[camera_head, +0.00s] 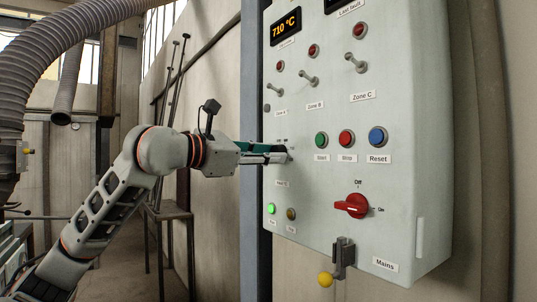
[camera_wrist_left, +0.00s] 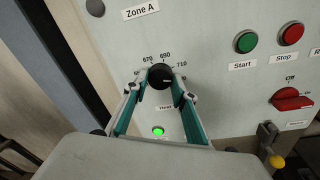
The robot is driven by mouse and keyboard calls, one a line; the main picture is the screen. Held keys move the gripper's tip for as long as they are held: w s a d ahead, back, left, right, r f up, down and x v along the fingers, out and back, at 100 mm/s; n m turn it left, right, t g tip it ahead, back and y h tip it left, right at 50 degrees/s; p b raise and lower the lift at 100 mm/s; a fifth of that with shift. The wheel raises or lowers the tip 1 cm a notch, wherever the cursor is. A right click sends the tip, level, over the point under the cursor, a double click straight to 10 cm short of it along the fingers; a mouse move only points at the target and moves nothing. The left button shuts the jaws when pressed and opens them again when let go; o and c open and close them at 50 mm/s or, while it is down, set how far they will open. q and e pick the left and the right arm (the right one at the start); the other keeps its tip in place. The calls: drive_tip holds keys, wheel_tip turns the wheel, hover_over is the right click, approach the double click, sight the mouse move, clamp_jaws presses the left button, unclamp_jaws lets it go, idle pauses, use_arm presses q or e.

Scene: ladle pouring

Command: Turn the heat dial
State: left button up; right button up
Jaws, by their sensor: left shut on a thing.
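The heat dial (camera_wrist_left: 160,77) is a black round knob on the grey control panel (camera_head: 400,205). In the left wrist view, marks 670, 690 and 710 curve above it. My left gripper (camera_wrist_left: 161,88) is shut on the dial, with one teal-lined finger on each side. In the head view my left gripper (camera_head: 287,154) reaches the panel from the left and hides most of the dial. The orange display (camera_head: 286,26) at the panel's top reads 710 °C. My right gripper is not in view.
Green Start (camera_head: 321,139), red Stop (camera_head: 346,138) and blue Reset (camera_head: 378,137) buttons sit right of the dial. The red mains switch (camera_head: 352,206) is below them. Toggle switches (camera_head: 309,78) are above. A yellow-ended lever (camera_head: 325,279) sticks out at the panel's bottom.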

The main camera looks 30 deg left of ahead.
use_arm(q)
drive_tip(key=n, duration=0.6)
drive_tip(key=shift+r+g, duration=0.1)
drive_tip(key=shift+g, duration=0.2)
idle(0.4)
drive_tip(key=o, duration=1.1)
drive_tip(key=shift+s, duration=0.1)
drive_tip(key=v, duration=1.1)
drive_tip(key=shift+s+a, duration=0.2)
drive_tip(key=shift+s, duration=0.2)
